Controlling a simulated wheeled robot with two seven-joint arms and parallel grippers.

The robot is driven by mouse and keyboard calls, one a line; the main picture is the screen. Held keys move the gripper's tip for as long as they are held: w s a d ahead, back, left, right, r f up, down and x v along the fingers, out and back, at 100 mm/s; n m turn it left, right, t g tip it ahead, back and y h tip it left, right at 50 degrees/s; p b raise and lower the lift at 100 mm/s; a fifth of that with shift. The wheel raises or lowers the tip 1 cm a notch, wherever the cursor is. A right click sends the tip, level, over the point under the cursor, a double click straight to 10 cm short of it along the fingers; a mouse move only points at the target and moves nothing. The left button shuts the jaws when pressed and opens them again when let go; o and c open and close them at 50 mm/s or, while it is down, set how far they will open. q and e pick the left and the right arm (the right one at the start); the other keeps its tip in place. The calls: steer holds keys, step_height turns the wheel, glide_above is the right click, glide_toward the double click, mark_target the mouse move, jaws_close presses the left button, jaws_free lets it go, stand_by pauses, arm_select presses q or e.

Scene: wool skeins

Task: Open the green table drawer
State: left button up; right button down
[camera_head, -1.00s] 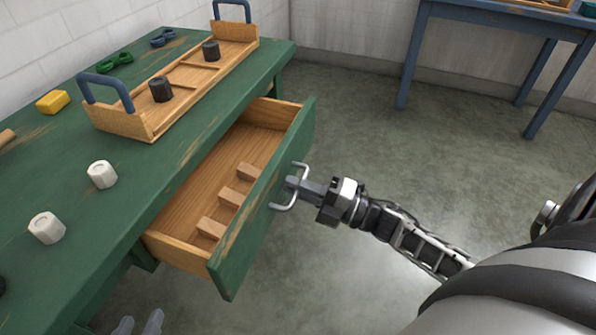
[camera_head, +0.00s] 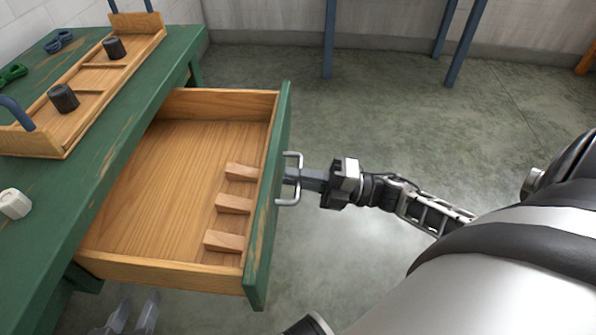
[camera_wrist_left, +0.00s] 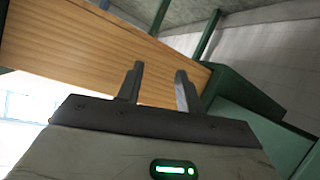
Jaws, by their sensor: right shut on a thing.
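The green table (camera_head: 60,210) stands at the left, with its drawer (camera_head: 165,180) pulled far out. The drawer has a wooden inside and a green front with a metal handle (camera_head: 299,160). My right gripper (camera_head: 294,177) is shut on this handle. My left gripper (camera_head: 133,314) shows at the bottom edge, below the drawer's near side. Its two fingers stand apart with nothing between them in the left wrist view (camera_wrist_left: 158,88). A wooden panel (camera_wrist_left: 90,50) lies beyond them there.
Several small wooden blocks (camera_head: 233,204) sit inside the drawer by its front. On the tabletop are a wooden tray (camera_head: 85,78) with dark cylinders (camera_head: 64,98), a white piece (camera_head: 14,203) and green (camera_head: 12,74) and blue (camera_head: 59,41) items. The floor (camera_head: 400,110) to the right is clear.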

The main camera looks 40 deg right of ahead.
steer(key=c, duration=1.6)
jaws_free()
steer(key=shift+c, duration=0.2)
steer(key=v, duration=1.6)
steer(key=shift+r, duration=0.1)
